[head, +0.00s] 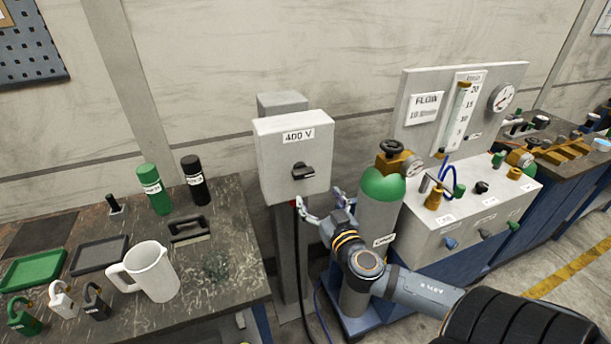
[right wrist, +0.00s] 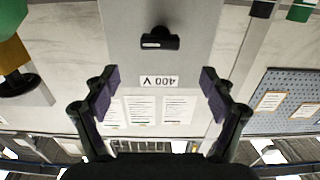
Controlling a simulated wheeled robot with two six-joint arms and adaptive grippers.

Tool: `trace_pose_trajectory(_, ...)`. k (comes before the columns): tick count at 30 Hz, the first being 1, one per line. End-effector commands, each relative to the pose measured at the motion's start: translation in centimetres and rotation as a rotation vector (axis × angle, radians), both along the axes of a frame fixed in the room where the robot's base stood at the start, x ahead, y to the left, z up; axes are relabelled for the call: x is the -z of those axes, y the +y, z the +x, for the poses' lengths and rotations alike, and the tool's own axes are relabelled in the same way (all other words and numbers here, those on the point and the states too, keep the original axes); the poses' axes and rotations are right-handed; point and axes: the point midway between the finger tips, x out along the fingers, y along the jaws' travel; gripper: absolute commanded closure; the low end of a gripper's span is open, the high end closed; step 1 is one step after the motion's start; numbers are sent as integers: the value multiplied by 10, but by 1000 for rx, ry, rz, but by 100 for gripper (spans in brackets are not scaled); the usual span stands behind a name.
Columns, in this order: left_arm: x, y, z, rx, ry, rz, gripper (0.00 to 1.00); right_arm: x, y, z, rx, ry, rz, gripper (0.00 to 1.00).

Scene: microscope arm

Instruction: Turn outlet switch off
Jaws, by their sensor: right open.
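The outlet is a light grey box (head: 272,160) labelled "400 V" on a grey post. Its switch is a black knob (head: 302,171) on the front face, lying roughly horizontal. In the right wrist view the box is upside down, with the switch (right wrist: 159,40) above the label. My right gripper (head: 318,203) is open and empty, just below the box and a little to the right of the switch, apart from it. Its purple finger pads (right wrist: 159,88) are spread wide on both sides of the label in the wrist view. My left gripper is not in view.
A green-topped gas cylinder (head: 378,215) stands right beside my right arm. A flow panel (head: 455,105) with gauges and valves is behind it on the right. A workbench (head: 215,285) at left holds a white jug (head: 155,272), bottles and padlocks. A black cable hangs below the box.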

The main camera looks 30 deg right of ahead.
Motion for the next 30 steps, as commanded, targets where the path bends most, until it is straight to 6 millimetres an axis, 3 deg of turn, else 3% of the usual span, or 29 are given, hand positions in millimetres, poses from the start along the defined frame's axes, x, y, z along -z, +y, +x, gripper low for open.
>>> trace_pose_trajectory(4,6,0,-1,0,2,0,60,1,-6,22,4,-7,6,16)
trace_pose_trajectory(15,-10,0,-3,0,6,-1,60,-2,-22,89,3,-1,4,16)
trace_pose_trajectory(26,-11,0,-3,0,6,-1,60,1,-24,99,-1,1,1,16)
trace_pose_trajectory(30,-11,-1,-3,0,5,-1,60,1,-24,98,-1,1,1,31)
